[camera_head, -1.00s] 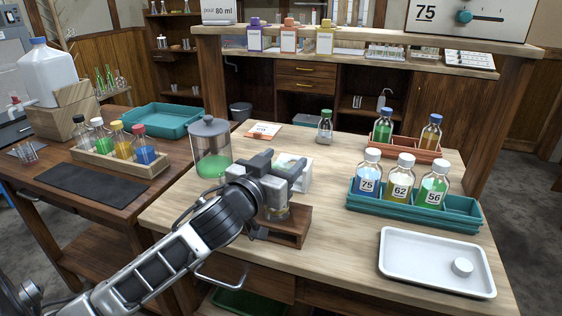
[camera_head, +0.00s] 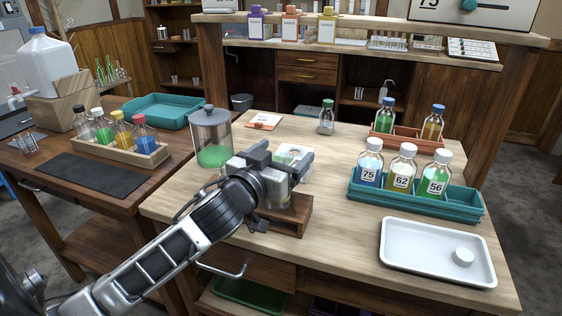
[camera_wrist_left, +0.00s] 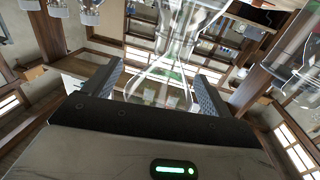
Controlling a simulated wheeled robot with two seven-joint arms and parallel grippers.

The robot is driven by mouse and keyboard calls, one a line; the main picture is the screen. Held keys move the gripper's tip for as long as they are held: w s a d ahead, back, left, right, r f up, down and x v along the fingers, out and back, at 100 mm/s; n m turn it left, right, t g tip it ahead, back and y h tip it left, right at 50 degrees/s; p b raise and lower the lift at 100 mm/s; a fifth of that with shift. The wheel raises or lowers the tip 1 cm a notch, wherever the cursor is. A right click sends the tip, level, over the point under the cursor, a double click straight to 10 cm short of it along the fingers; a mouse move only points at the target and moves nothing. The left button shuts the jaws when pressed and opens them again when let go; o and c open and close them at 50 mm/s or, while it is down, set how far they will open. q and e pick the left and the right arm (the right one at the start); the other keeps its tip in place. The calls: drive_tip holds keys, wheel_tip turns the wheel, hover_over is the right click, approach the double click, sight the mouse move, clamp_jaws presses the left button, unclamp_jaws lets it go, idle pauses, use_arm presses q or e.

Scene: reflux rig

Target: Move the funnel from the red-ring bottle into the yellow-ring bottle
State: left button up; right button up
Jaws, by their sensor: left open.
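My left gripper (camera_head: 286,164) is open over a small wooden stand (camera_head: 290,226) at the table's near side. In the left wrist view, clear glassware (camera_wrist_left: 160,78) with a sloping, cone-like outline lies between the two open fingers of the gripper (camera_wrist_left: 155,74). I cannot tell whether it is the funnel or a bottle, or whether a finger touches it. No red or yellow ring can be made out. My right gripper is out of view.
A lidded glass jar (camera_head: 211,135) with green liquid stands left of my gripper. A teal rack (camera_head: 455,208) with numbered bottles and a white tray (camera_head: 400,272) are to the right. A white object (camera_head: 306,153) is just behind the gripper.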

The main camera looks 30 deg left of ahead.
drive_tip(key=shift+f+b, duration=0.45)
drive_tip(key=shift+b, duration=0.1)
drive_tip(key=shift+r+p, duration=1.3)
drive_tip(key=shift+p, duration=0.05)
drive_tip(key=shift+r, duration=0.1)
use_arm(q)
drive_tip(key=s, duration=1.1)
drive_tip(key=shift+s+d, duration=0.35)
drive_tip(key=shift+d, duration=0.05)
drive_tip(key=shift+f, duration=0.1)
